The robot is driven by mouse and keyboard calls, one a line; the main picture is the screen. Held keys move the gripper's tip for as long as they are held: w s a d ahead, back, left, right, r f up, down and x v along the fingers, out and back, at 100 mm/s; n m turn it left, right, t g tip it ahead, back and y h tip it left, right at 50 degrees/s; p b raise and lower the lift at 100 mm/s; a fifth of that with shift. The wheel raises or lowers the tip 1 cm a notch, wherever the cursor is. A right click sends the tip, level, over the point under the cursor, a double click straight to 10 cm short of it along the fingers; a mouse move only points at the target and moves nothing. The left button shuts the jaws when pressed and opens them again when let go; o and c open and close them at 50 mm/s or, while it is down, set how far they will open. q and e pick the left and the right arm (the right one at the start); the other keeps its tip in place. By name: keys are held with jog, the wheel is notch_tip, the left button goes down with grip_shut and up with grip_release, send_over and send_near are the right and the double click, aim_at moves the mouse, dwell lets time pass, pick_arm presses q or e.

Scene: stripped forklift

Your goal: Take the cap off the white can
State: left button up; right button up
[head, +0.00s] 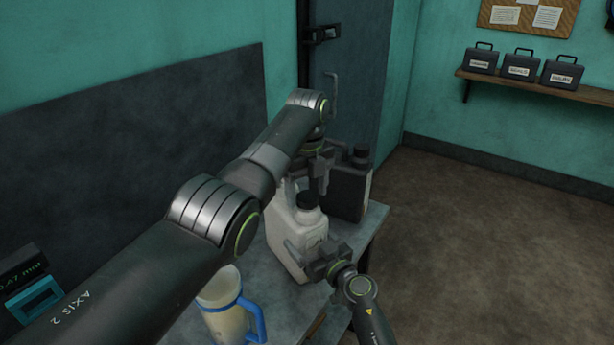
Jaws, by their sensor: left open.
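The white can (284,229) stands upright on the grey table, with its black cap (307,201) on its neck. My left gripper (309,186) points down just above the cap, its fingers apart with nothing seen between them. Its arm crosses the view from lower left and hides part of the can's surroundings. My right gripper (312,254) comes from the lower right and lies against or just in front of the can's near side. I cannot tell whether its fingers hold the can.
A dark can (347,193) with a black cap stands right behind the white can. A pale jug with a blue handle (251,318) stands nearer on the table (376,217). The floor to the right is clear. Black cases stand on a far wall shelf (540,86).

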pick_arm(q)
jog(key=shift+f, duration=0.35)
jog(key=shift+c, duration=0.5)
